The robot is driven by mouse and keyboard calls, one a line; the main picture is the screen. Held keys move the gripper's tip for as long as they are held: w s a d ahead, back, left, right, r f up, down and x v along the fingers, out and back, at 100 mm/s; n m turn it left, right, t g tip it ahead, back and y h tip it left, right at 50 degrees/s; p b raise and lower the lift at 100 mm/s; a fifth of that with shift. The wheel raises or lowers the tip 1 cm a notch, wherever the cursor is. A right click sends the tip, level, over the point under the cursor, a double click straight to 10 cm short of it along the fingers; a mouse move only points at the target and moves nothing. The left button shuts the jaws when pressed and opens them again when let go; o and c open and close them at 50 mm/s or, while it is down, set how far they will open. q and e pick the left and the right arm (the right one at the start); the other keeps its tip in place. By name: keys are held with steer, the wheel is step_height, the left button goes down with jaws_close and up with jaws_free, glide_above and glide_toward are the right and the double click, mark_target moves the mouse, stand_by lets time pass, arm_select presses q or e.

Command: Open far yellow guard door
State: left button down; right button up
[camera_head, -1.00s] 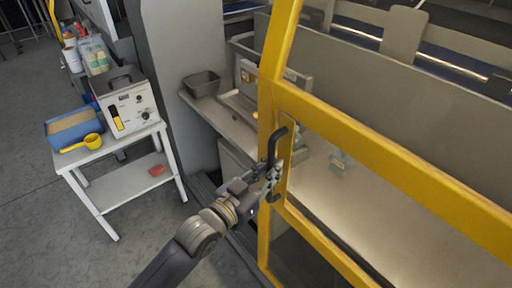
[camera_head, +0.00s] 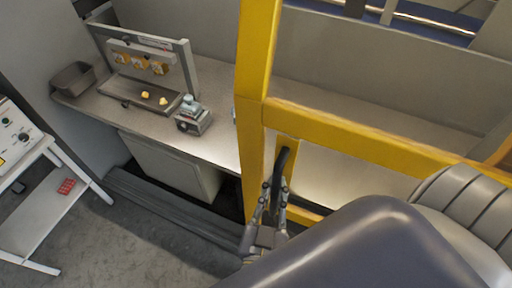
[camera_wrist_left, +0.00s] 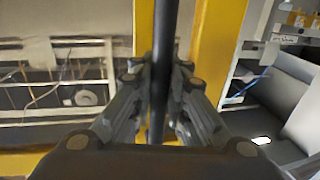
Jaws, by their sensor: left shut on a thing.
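The yellow guard door (camera_head: 375,136) stands in the middle and right of the head view. Its upright edge post (camera_head: 254,60) shows beside the workbench. A black bar handle (camera_head: 281,165) sits on the door just right of that post. My left gripper (camera_head: 272,196) is shut around the handle. In the left wrist view the handle (camera_wrist_left: 160,60) runs upright between the two fingers, with yellow door bars (camera_wrist_left: 218,45) behind it. My own large arm link hides the lower right of the door. My right gripper is not in view.
Left of the door post is a workbench (camera_head: 222,145) with a grey bin (camera_head: 73,78), a rack with yellow parts and a small device (camera_head: 193,118). A white cart (camera_head: 40,205) stands at far left. Grey floor (camera_head: 130,235) is clear between cart and door.

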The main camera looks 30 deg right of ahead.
arm_select(q)
steer(key=shift+s+d+f, duration=0.1)
steer(key=shift+s+d, duration=0.25)
steer(key=shift+s, duration=0.15)
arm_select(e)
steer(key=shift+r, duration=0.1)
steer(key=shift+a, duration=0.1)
arm_select(q)
steer(key=c, duration=1.6)
jaws_free()
steer(key=shift+c, duration=0.2)
steer(key=shift+o, duration=0.3)
steer(key=shift+s+a, duration=0.15)
steer(key=shift+s, duration=0.05)
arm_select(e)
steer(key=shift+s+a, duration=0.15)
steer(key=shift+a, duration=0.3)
arm_select(q)
steer(key=v, duration=1.2)
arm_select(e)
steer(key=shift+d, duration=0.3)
